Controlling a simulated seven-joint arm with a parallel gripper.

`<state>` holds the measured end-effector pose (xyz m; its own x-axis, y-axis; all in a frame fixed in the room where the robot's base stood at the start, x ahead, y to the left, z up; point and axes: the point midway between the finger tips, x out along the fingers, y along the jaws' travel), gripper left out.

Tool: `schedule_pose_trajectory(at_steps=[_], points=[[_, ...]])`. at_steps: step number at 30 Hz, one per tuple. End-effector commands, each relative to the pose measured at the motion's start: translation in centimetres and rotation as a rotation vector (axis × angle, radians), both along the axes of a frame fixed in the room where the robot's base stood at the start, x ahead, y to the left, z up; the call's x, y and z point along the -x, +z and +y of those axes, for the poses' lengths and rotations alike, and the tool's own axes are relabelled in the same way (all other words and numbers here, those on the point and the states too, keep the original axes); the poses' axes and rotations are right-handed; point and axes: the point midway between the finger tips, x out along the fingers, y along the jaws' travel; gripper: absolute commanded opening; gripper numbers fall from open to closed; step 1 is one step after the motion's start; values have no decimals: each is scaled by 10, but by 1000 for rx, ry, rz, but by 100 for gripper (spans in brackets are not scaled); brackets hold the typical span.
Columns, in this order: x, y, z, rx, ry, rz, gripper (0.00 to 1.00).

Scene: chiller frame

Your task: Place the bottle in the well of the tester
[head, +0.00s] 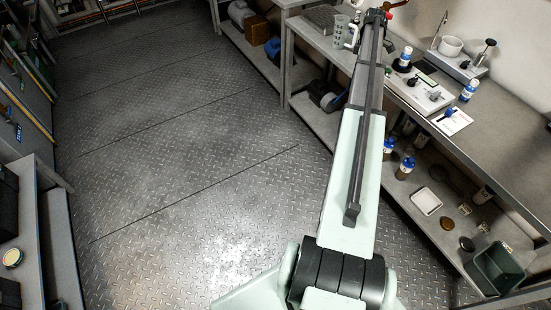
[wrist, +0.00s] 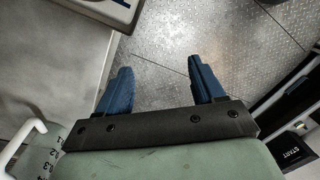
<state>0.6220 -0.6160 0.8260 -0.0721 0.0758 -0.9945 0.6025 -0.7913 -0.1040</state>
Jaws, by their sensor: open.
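A white-labelled bottle with a blue top (head: 469,90) stands on the bench at the right in the head view. Another small bottle (head: 405,58) stands at the back end of a flat pale device (head: 432,97), which looks like the tester; I cannot tell whether this bottle is in a well. My gripper (wrist: 160,84) is open, with its two blue fingers spread wide and nothing between them. My gripper's fingers are not clearly visible in the head view. Neither bottle shows in the wrist view.
A graduated jug (head: 341,30) stands on the bench left of my arm; its handle and marks show close in the wrist view (wrist: 42,150). A white sheet (head: 453,121) lies near the bottle. More bottles (head: 405,168) and a bin (head: 495,268) are on the lower shelf. The floor is clear.

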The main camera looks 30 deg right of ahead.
Motion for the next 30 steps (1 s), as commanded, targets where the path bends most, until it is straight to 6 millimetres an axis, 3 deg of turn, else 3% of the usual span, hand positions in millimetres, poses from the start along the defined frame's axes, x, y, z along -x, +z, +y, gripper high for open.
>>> schedule_pose_trajectory(at_steps=[1, 6, 14, 23, 30], points=[[-3, -28, 32, -11, -13, 18, 68], [-12, -104, 115, -28, -78, 69, 68], [4, -205, 242, -35, -178, 157, 68], [60, -294, 379, -8, -288, 265, 68], [131, -345, 472, 40, -375, 351, 68]])
